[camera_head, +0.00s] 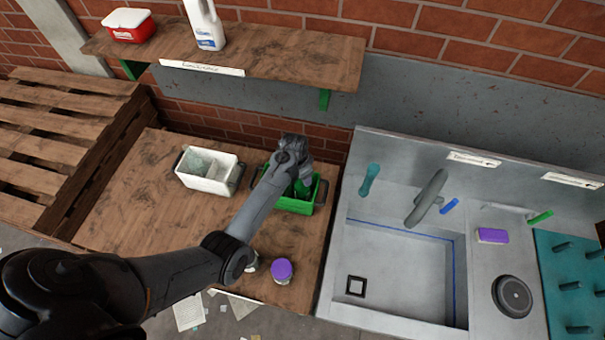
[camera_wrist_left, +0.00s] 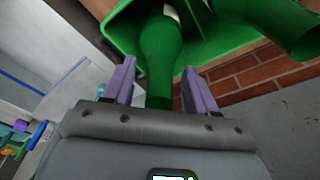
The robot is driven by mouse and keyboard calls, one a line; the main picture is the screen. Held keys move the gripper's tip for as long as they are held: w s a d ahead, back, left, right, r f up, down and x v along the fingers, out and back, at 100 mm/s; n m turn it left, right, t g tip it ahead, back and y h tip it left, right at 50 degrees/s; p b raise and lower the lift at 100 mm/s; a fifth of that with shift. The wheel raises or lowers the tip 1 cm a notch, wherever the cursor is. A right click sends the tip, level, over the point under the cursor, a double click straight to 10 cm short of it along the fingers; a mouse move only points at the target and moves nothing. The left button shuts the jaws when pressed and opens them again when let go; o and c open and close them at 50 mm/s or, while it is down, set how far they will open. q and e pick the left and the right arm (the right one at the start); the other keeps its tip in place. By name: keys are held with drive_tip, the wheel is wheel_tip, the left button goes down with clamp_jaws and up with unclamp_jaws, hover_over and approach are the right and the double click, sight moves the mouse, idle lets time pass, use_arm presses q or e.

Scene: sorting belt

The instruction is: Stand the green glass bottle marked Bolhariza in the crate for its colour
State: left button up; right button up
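The green crate (camera_head: 321,195) stands on the right side of the wooden table. My left gripper (camera_head: 301,175) is over it, pointing down. In the left wrist view my left gripper (camera_wrist_left: 159,66) has its two fingers apart on either side of a green bottle's neck (camera_wrist_left: 160,92), with gaps showing on both sides. This bottle's body reaches into the green crate (camera_wrist_left: 122,28), and part of a pale label shows; its name cannot be read. A second green bottle (camera_wrist_left: 265,14) is beside it at the upper right. My right gripper is not in view.
A white crate (camera_head: 217,185) holding clear glass stands left of the green one. A purple-lidded jar (camera_head: 282,270) is near the table's front edge, with another jar partly behind my arm. A sink (camera_head: 400,270) lies right, a shelf (camera_head: 290,62) above, pallets (camera_head: 50,150) left.

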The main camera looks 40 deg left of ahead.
use_arm(q)
drive_tip(key=shift+r, duration=0.6)
wheel_tip(320, 180, up, 11)
drive_tip(key=s, duration=0.2)
drive_tip(key=s+d+t, duration=0.1)
drive_tip(key=s+d, duration=0.5)
drive_tip(key=s, duration=0.7)
drive_tip(key=s+d+r+n, duration=0.1)
drive_tip(key=s+d, duration=0.6)
drive_tip(key=s, duration=0.6)
drive_tip(key=shift+s+n+t, duration=0.3)
drive_tip(key=shift+t, duration=0.1)
drive_tip(key=shift+r, duration=0.2)
wheel_tip(320, 180, up, 5)
drive_tip(key=p, duration=0.5)
drive_tip(key=shift+r, duration=0.2)
